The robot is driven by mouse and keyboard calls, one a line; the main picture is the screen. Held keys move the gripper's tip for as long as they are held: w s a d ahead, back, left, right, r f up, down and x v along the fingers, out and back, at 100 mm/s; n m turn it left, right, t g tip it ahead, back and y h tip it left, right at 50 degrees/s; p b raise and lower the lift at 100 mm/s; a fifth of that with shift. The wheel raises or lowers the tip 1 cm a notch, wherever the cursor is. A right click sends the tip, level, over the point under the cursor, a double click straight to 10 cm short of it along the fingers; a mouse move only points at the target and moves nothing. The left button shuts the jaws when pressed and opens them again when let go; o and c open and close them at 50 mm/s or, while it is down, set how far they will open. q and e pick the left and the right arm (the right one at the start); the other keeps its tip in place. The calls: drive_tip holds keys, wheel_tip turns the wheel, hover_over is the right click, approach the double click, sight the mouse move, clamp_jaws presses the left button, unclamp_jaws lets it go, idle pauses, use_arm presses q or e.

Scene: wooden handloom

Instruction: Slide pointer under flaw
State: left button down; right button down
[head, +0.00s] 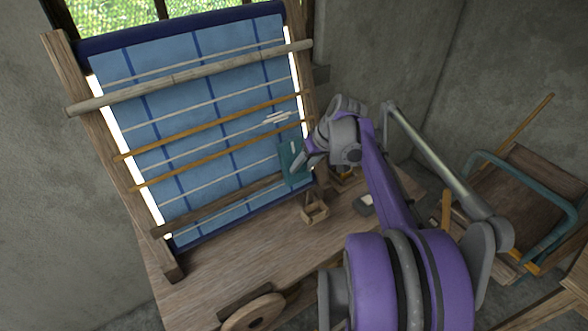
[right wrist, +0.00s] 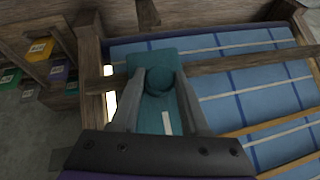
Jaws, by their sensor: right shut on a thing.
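The teal pointer (head: 287,165) is a flat plate with a white mark, sitting on the lower wooden rail (head: 222,203) near the right side of the loom. It also shows in the right wrist view (right wrist: 145,116), with a round teal knob (right wrist: 160,80) on it. My right gripper (head: 303,164) is shut on the knob, one finger on each side. The flaw looks like the white patch (head: 277,118) on the blue cloth (head: 205,110). It lies above the pointer and slightly left of its white mark. My left gripper is not in view.
The wooden loom posts (head: 112,160) stand either side of the cloth, with several rods across it. A small wooden box (head: 314,212) sits on the bench (head: 215,280) below the pointer.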

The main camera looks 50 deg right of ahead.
drive_tip(key=shift+d, duration=0.1)
drive_tip(key=shift+c, duration=1.9)
unclamp_jaws()
drive_tip(key=v, duration=1)
drive_tip(key=shift+s+r, duration=0.15)
drive_tip(key=shift+r, duration=0.2)
